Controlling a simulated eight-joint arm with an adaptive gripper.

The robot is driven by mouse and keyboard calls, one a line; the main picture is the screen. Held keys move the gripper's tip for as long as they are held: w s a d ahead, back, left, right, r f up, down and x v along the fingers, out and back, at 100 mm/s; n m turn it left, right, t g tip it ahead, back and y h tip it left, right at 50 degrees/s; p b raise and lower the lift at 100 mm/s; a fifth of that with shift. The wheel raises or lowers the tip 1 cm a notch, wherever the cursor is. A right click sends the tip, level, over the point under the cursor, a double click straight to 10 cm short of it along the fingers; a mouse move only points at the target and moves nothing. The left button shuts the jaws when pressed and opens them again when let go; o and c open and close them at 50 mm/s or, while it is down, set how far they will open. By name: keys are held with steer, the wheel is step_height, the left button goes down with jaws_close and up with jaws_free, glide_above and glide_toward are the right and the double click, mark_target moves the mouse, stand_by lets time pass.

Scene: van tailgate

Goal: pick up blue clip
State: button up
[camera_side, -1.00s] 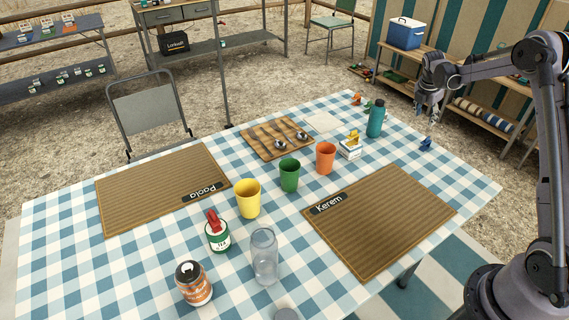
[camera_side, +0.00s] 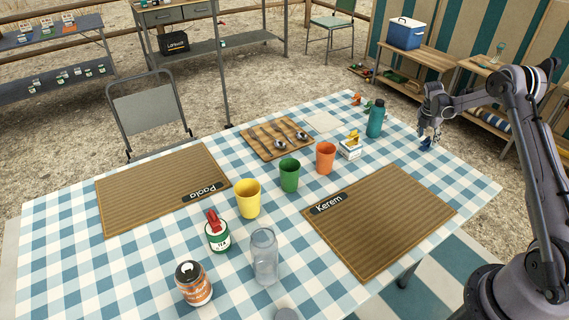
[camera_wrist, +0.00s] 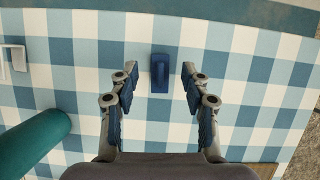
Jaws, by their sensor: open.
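The blue clip (camera_wrist: 160,73) lies on the checked tablecloth near the table's far right edge. In the wrist view it is a small dark blue block, centred between my fingertips and a little beyond them. In the side view the blue clip (camera_side: 426,144) shows just under my gripper (camera_side: 431,128). In the wrist view my gripper (camera_wrist: 158,85) is open, with one finger on each side of the clip and a gap to it on both sides. I cannot tell how high the fingertips are above the cloth.
A teal bottle (camera_side: 375,119) stands left of the clip; it also shows in the wrist view (camera_wrist: 38,142). A white box with a yellow clip (camera_side: 350,147) is further left. The table edge is close beyond the clip. The Kerem placemat (camera_side: 385,225) lies nearer the front.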

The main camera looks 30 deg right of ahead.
steer(key=shift+x, duration=1.35)
steer(key=c, duration=0.9)
steer(key=shift+r, duration=0.1)
steer(key=shift+c, duration=0.2)
